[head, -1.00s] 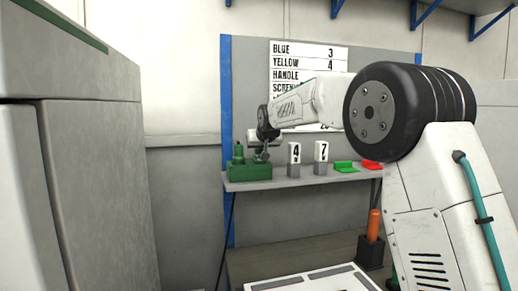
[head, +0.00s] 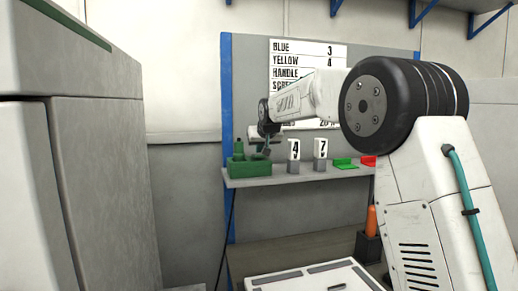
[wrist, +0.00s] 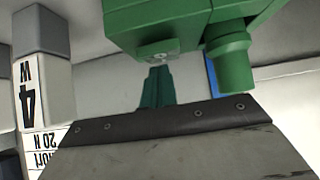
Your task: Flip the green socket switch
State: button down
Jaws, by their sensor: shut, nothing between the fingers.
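The green socket (head: 246,166) stands at the left end of the grey shelf, with an upright knob on its left part. My gripper (head: 266,152) is just above and beside the socket's right part. In the wrist view my teal fingers (wrist: 157,72) are together and empty, with tips close to the plate; I cannot tell whether they touch.
Blocks marked 4 (head: 294,150) and 7 (head: 320,149) stand right of the socket on the shelf (head: 262,180). Green (head: 345,163) and red (head: 368,161) pieces lie farther right. A grey cabinet (head: 105,190) bounds the left.

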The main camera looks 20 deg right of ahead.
jog(key=shift+r, duration=0.1)
jog(key=shift+w+r, duration=0.1)
jog(key=shift+r, duration=0.25)
jog(key=r, duration=0.3)
jog(key=shift+w, duration=0.2)
jog(key=w+r+v, duration=0.1)
jog(key=v, duration=0.8)
jog(key=shift+r, duration=0.55)
jog(key=shift+s, duration=0.1)
jog(key=s+f+g, duration=0.3)
jog(key=s+f, duration=0.4)
jog(key=f, duration=0.3)
jog(key=s+f+g, duration=0.1)
jog(key=s+f, duration=0.4)
jog(key=s, duration=1)
jog(key=s+a+f+g, duration=0.1)
jog(key=s+f, duration=0.5)
jog(key=s, duration=1)
jog(key=s+f+g, duration=0.3)
jog(key=s+f, duration=0.3)
jog(key=s, duration=1)
jog(key=shift+s+a+n+y, duration=0.15)
jog(key=shift+a+n+y, duration=0.15)
